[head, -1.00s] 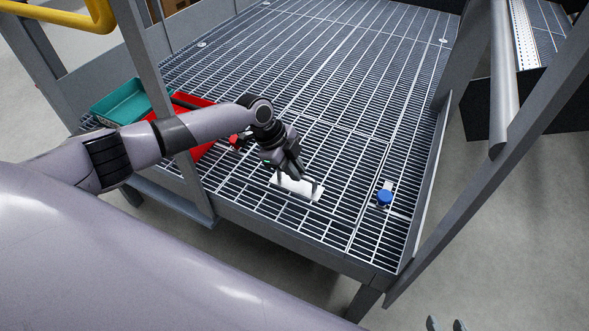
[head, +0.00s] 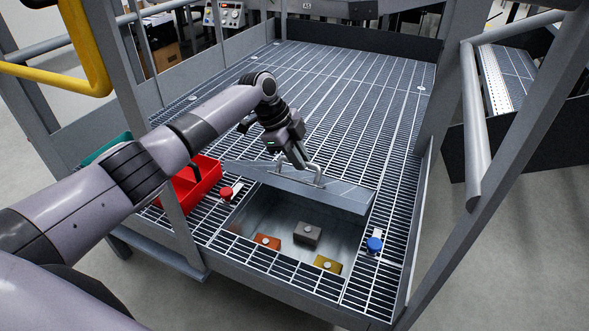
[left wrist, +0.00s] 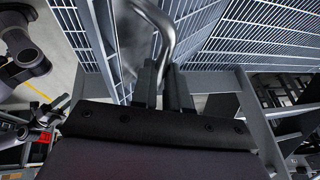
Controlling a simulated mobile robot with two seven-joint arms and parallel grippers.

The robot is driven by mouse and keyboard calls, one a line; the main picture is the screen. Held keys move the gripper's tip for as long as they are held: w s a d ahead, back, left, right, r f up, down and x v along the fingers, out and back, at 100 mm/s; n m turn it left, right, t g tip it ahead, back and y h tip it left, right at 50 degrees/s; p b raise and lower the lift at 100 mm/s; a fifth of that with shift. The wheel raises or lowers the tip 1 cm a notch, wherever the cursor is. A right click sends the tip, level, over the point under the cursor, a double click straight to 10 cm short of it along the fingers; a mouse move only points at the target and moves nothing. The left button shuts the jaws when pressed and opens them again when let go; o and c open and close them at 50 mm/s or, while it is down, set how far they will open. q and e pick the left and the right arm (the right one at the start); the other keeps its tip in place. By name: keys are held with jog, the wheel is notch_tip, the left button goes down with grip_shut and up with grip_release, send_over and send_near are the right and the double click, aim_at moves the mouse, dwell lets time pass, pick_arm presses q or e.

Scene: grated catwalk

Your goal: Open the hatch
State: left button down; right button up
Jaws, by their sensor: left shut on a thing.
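The hatch (head: 345,196) is a grey panel in the grated floor, tilted up along the far side of its opening. Its metal handle (head: 316,174) also shows in the left wrist view (left wrist: 160,22). My left gripper (head: 303,163) is shut on this handle; its two dark fingers (left wrist: 163,78) meet the bar in the left wrist view. Below the lifted hatch is a shallow metal recess (head: 258,213). My right gripper is out of view.
A red knob (head: 226,192) is left of the opening and a blue knob (head: 374,244) right of it. A red bin (head: 190,186) and a teal bin (head: 103,149) stand at the left. Railings and posts flank the catwalk. The far grating (head: 340,90) is clear.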

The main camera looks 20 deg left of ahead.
pick_arm(q)
jog(key=shift+w+f, duration=0.2)
jog(key=shift+w, duration=0.05)
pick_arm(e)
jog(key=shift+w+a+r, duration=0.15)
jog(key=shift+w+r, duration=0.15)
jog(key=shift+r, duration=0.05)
pick_arm(q)
jog(key=c, duration=1.5)
grip_release()
jog(key=shift+c, duration=0.2)
jog(key=o, duration=0.4)
jog(key=shift+w+f, duration=0.1)
jog(key=shift+f, duration=0.15)
jog(key=shift+w, duration=0.1)
jog(key=shift+r, duration=0.25)
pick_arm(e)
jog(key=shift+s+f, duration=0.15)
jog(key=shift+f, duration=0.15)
